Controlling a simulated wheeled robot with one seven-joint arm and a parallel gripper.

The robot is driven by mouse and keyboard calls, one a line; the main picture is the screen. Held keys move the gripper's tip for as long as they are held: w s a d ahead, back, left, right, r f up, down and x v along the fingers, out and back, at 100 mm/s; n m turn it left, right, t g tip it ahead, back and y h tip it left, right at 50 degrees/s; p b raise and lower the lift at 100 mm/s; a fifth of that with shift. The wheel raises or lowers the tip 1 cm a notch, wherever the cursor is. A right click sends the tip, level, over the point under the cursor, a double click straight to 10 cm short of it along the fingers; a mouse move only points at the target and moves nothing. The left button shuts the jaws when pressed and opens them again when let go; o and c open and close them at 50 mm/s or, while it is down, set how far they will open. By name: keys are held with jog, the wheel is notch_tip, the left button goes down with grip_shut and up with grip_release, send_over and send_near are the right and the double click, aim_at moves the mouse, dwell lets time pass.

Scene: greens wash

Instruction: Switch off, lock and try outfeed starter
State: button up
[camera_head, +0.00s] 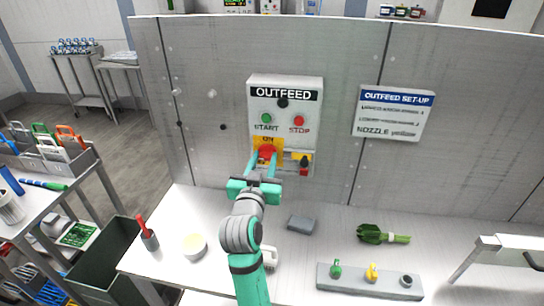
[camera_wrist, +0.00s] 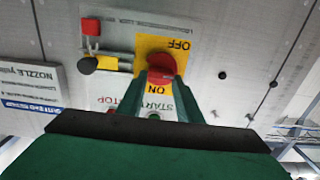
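The grey outfeed starter box (camera_head: 313,90) is on the upright panel, with a green START button (camera_head: 267,118) and a red STOP button (camera_head: 299,121). Below them a red rotary handle (camera_head: 266,152) sits on a yellow ON/OFF plate; the handle also shows in the wrist view (camera_wrist: 163,68). Its exact angle is unclear. My gripper (camera_head: 264,158) has its teal fingers apart, one on each side of the handle; whether they press on it is unclear. To the right are a black-knobbed part (camera_head: 304,160) and a small red block (camera_head: 304,172), which also shows in the wrist view (camera_wrist: 91,28).
An OUTFEED SET-UP sign (camera_head: 393,113) is right of the box. The white bench below carries a grey block (camera_head: 300,225), leafy greens (camera_head: 377,235), a pale round tub (camera_head: 194,247), a pen cup (camera_head: 150,240) and a grey holder (camera_head: 345,284) with coloured items. A bin (camera_head: 108,262) stands left.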

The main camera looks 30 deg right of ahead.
jog(key=v, duration=1.1)
jog(key=shift+s+d, duration=0.15)
dwell(0.8)
jog(key=shift+r, duration=0.1)
dwell(0.4)
